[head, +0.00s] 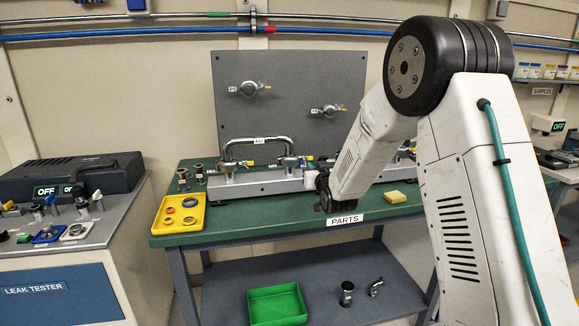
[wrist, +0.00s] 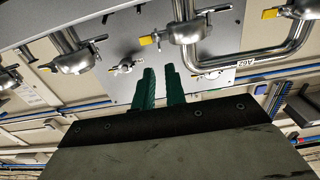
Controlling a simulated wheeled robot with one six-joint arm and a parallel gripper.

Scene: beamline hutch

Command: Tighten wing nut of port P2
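Several silver clamps with yellow-tipped parts, which look like the wing nuts, sit on the pipework. In the head view, one clamp (head: 289,162) stands at the right foot of the bent pipe (head: 258,141), and others are on the grey wall panel (head: 290,65). No P2 label can be read, so I cannot tell which clamp is P2. In the wrist view, my gripper (wrist: 159,78) has two green fingers with a narrow empty gap between them. They are below a clamp (wrist: 186,32) in the picture, apparently apart from it. In the head view my arm hides the fingers.
A green bin (head: 277,304) is on the lower shelf. The leak tester (head: 60,280) stands at the left. Bench space right of the tray is clear.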

